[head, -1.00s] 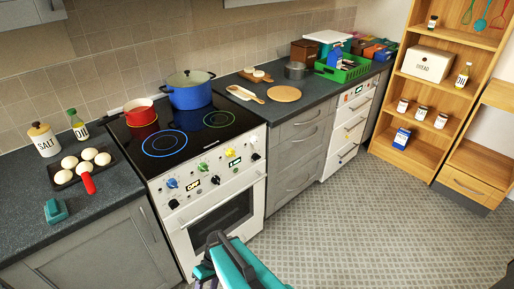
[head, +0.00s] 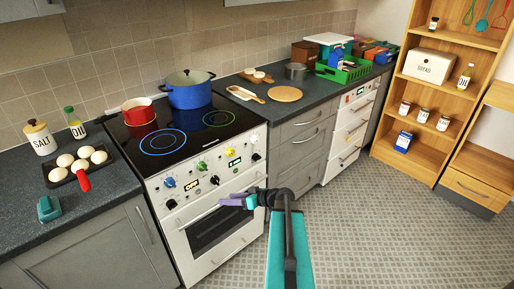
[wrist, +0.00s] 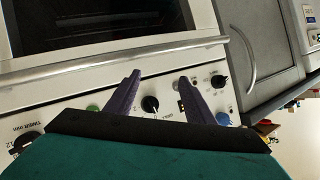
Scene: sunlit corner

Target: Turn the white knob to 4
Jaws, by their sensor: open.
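The white knob (head: 254,139) seems to be the pale one at the right end of the upper row on the stove's front panel. It is small, and I cannot read its dial or pointer setting. I cannot make it out in the wrist view. My gripper (head: 224,201) is open and empty in front of the oven door, below and left of the white knob. In the wrist view my gripper (wrist: 158,78) has its two purple fingers apart, with a black knob (wrist: 150,104) showing between them. It touches no knob that I can see.
The panel also has a blue knob (head: 170,183), a green knob (head: 201,167), a yellow knob (head: 231,152) and several black ones. The oven handle (head: 215,207) crosses below them. A red pot (head: 138,109) and a blue pot (head: 190,90) stand on the hob. Floor to the right is clear.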

